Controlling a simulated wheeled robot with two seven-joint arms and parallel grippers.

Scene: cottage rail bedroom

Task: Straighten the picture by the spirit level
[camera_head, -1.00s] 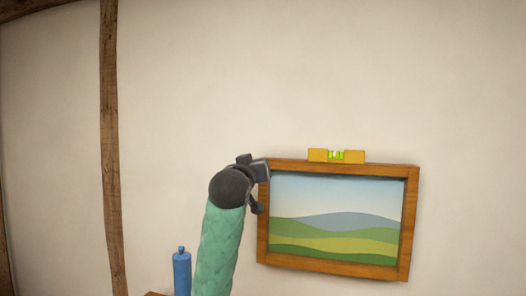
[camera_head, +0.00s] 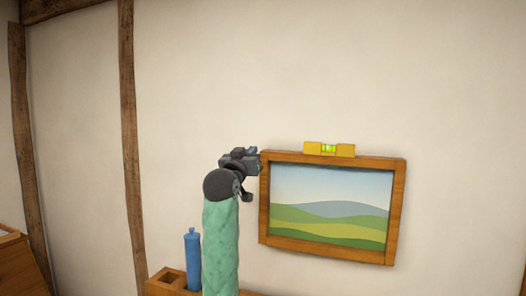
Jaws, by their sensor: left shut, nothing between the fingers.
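The picture (camera_head: 330,209) shows green hills under a blue sky in a brown wooden frame and hangs on the wall, right of the middle. Its top edge runs slightly down to the right in this view. The yellow spirit level (camera_head: 344,150) sits on the frame's top edge, with a green vial in its middle; the bubble is too small to read surely. My left gripper (camera_head: 254,162) is shut and empty beside the frame's upper left corner. I cannot tell whether it touches the frame. My right gripper is out of view.
A blue bottle (camera_head: 193,261) stands in a wooden box (camera_head: 158,285) below, left of my left arm. A wooden piece of furniture (camera_head: 20,272) is at the far left. Dark timber posts run up the wall. The wall above and right of the picture is clear.

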